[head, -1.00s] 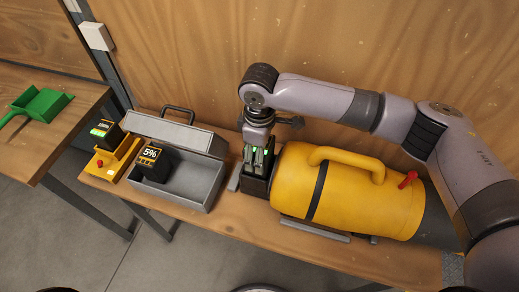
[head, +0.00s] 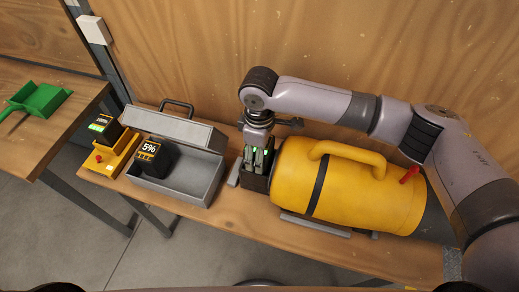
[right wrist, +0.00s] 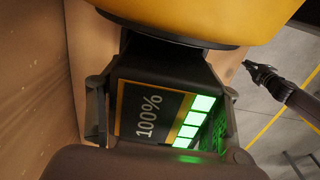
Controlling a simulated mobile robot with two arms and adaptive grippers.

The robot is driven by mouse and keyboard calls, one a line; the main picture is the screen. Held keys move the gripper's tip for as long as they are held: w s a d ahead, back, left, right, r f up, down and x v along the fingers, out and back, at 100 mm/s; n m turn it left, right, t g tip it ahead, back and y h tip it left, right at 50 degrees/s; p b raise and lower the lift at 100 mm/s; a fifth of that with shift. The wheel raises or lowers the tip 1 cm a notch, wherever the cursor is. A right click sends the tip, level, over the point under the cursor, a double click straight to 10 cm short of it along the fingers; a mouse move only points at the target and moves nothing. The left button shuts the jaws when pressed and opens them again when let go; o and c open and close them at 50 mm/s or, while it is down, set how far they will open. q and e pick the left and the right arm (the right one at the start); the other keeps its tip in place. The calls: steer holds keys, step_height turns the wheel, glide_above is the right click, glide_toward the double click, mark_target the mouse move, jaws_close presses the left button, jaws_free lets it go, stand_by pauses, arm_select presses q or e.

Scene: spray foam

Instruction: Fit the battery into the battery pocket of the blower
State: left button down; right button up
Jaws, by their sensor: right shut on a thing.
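The yellow blower (head: 350,200) lies on the wooden bench; its yellow body also shows at the top of the right wrist view (right wrist: 180,12). Its dark battery pocket (head: 256,184) is at its left end. My right gripper (head: 258,160) is shut on a black battery (right wrist: 150,108), which reads 100% with green bars lit. The battery is upright at the pocket; the fingers hide how deep it sits. A dark, thin jointed part at the right of the right wrist view looks like my left gripper (right wrist: 262,72); its jaws are unclear.
An open grey case (head: 196,186) holds a black battery reading 5% (head: 155,159). Left of it, a yellow charger (head: 103,163) bears another battery reading 100% (head: 104,128). A green dustpan (head: 42,98) lies on the left table. The wooden wall stands close behind the bench.

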steer(key=shift+f, duration=0.5)
steer(key=o, duration=1.7)
step_height(320, 180, up, 12)
steer(key=shift+s+f, duration=0.1)
